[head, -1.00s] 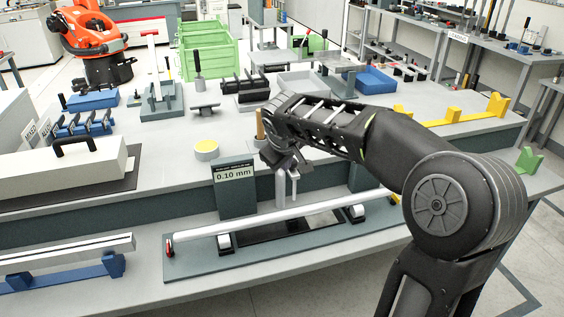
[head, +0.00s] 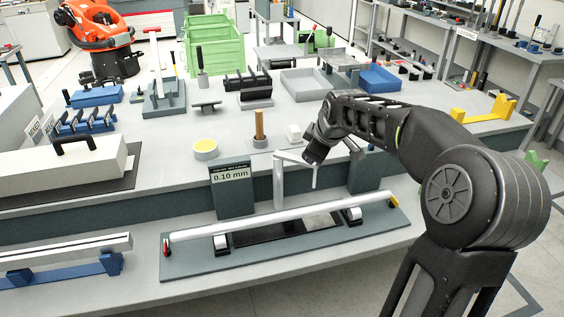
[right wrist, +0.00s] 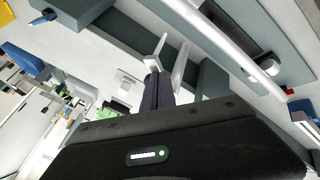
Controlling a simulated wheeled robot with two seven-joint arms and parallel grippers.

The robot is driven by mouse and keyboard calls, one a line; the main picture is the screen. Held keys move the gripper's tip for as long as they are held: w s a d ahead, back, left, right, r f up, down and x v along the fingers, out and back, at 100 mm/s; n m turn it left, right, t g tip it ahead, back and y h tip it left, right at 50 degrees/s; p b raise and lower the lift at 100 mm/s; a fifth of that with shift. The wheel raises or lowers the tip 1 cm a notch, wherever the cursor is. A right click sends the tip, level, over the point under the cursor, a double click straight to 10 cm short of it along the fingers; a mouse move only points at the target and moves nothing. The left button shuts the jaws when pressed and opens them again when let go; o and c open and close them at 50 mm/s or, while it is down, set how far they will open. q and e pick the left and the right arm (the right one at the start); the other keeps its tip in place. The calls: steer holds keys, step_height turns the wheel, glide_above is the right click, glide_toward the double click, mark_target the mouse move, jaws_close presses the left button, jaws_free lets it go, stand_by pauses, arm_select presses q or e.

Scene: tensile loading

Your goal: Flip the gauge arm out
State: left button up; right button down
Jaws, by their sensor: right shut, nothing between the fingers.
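The gauge is a dark block with a "0.10 mm" display (head: 231,174). Beside it a silver post carries the gauge arm (head: 292,158), which reaches right with a thin probe (head: 315,176) hanging from its end. The probe tip is above and behind the long silver rod (head: 280,218). My right gripper (head: 312,157) is at the outer end of the arm, shut and empty. My left gripper is out of view.
The rod lies on two white rollers on a dark baseplate (head: 200,263). A wooden-handled tool (head: 259,126), a yellow-topped disc (head: 205,146) and a small white block (head: 294,132) stand behind on the bench. A dark block stands right of the gauge (head: 365,172).

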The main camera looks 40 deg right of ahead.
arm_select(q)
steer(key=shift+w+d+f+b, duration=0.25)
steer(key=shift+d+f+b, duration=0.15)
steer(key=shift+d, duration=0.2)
arm_select(e)
steer(key=d, duration=0.1)
steer(key=w+d+n, duration=0.1)
steer(key=d, duration=0.1)
steer(key=w+d+n+y, duration=0.1)
steer(key=shift+w+d, duration=0.2)
steer(key=shift+d, duration=0.1)
steer(key=shift+a, duration=0.1)
steer(key=shift+w+a+f, duration=0.1)
steer(key=shift+w+a, duration=0.4)
steer(key=shift+a, duration=0.2)
steer(key=shift+d, duration=0.1)
